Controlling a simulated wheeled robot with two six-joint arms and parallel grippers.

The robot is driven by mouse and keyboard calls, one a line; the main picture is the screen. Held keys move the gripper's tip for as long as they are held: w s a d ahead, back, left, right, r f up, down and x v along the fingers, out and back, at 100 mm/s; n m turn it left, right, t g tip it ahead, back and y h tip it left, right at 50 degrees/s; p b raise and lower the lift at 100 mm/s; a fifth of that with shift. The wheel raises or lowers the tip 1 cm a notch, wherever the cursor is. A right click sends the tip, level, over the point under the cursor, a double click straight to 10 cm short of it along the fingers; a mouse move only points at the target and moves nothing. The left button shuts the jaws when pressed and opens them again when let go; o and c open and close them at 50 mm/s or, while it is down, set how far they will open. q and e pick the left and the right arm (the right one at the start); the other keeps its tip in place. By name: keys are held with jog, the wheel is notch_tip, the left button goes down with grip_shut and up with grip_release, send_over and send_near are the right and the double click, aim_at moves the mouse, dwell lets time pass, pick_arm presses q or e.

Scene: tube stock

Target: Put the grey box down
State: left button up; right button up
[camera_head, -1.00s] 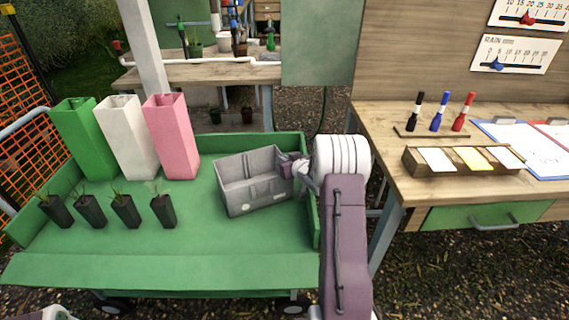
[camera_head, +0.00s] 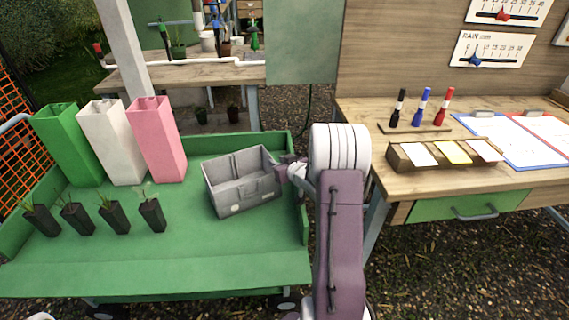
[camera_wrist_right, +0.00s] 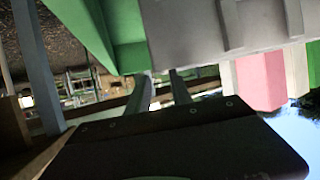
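The grey box (camera_head: 240,198) is an open-topped bin with a divider and a front handle. It sits upright, slightly turned, on the green cart bed at its right end. Its grey side fills the top of the right wrist view (camera_wrist_right: 200,28). My right gripper (camera_head: 284,168) is at the box's right side, close to its wall. In the right wrist view its two fingers (camera_wrist_right: 161,78) stand apart with background showing between them, and nothing is clasped. Whether a fingertip still touches the box is unclear.
The green cart (camera_head: 180,262) also carries a green tube (camera_head: 68,147), a white tube (camera_head: 114,145), a pink tube (camera_head: 158,142) and several potted seedlings (camera_head: 151,214). The bed in front of the box is clear. A wooden desk (camera_head: 415,180) stands to the right.

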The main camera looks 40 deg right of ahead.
jog(key=d+p+v, duration=0.1)
jog(key=v, duration=0.5)
jog(key=shift+s+a, duration=0.15)
jog(key=shift+a, duration=0.35)
